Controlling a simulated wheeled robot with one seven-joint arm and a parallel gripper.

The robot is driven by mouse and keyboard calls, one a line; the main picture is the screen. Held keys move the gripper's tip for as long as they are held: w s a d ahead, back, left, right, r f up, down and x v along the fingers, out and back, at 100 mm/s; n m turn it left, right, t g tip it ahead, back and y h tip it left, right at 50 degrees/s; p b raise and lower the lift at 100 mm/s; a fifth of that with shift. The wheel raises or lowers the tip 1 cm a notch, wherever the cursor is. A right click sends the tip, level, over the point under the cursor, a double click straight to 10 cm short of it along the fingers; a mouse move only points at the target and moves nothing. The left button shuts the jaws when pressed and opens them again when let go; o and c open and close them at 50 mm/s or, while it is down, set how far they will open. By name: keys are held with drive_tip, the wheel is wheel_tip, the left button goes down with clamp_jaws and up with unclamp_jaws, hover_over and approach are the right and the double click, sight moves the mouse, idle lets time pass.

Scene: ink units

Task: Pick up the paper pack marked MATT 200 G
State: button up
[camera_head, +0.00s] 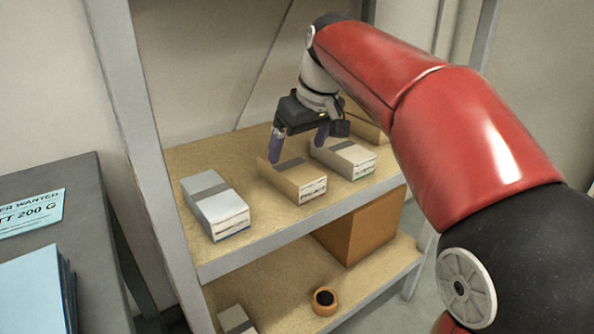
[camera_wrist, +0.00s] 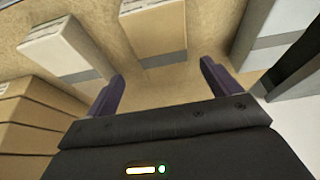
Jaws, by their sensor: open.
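My gripper (camera_head: 298,154) is open and points down over the upper shelf, above the brown paper pack (camera_head: 290,184). In the wrist view my gripper (camera_wrist: 162,72) has that brown pack (camera_wrist: 152,35) between and beyond its two purple fingertips, with nothing held. A white pack (camera_head: 215,207) with a grey band lies to the left. Another white pack (camera_head: 343,158) lies to the right. A further brown pack or stack (camera_head: 364,119) is partly hidden behind my arm. The packs carry white end labels, too small to read, so I cannot tell which is MATT 200 G.
The light wooden shelf (camera_head: 190,160) has grey uprights. Below are a brown carton (camera_head: 365,228), an orange-brown roll (camera_head: 325,301) and another pack (camera_head: 235,320). At left, a grey table holds a blue sign (camera_head: 30,213) partly reading "TT 200 G" and blue sheets (camera_head: 35,290).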

sight(290, 165)
drive_tip(key=x, duration=0.6)
drive_tip(key=shift+a+f+b, duration=0.3)
drive_tip(key=shift+a+f, duration=0.05)
drive_tip(key=c, duration=1.3)
